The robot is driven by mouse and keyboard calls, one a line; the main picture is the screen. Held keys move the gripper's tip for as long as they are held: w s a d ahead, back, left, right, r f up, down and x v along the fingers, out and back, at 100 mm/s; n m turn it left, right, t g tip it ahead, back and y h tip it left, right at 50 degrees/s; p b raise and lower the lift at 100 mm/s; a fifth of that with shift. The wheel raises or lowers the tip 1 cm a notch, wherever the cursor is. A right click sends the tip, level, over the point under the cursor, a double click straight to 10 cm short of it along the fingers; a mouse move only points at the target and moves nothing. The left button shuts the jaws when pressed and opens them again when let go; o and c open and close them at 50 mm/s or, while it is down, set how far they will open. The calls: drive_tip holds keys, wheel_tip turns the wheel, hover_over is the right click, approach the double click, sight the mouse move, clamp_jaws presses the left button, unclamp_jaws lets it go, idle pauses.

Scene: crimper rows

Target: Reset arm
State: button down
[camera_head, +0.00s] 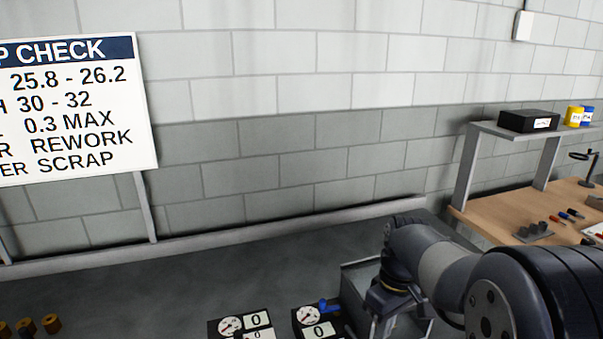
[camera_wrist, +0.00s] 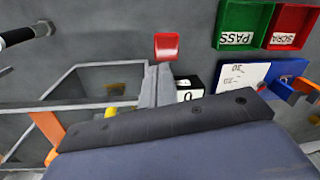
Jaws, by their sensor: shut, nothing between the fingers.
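My gripper (camera_wrist: 158,72) shows in the wrist view as two grey fingers close together, shut with nothing between them. They point away from the dark bar and blue-grey body at the bottom of that view. In the head view my arm reaches in from the lower right and bends down; I cannot make out the fingertips there. In the wrist view the fingers appear just left of a small box marked 0 (camera_wrist: 187,90) and below a small red tray (camera_wrist: 167,46); I cannot tell the gap in height.
Two dial gauges (camera_head: 230,325) (camera_head: 308,316) stand at the bottom of the head view. A grey open bin (camera_wrist: 108,66) lies left of my fingers. A green PASS tray (camera_wrist: 243,22), red scrap tray (camera_wrist: 290,25) and blue board (camera_wrist: 283,68) are right. A wooden bench (camera_head: 500,215) stands right.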

drive_tip(key=shift+w+d+f+m+b, duration=0.1)
drive_tip(key=shift+f+m+b, duration=0.1)
drive_tip(key=shift+m, duration=2.55)
drive_tip(key=shift+d+f+m+b, duration=0.1)
drive_tip(key=shift+f+m, duration=0.15)
drive_tip(key=shift+m, duration=2.55)
drive_tip(key=shift+w+f+m+b, duration=0.1)
drive_tip(key=shift+f+m, duration=0.1)
drive_tip(key=shift+m, duration=2.55)
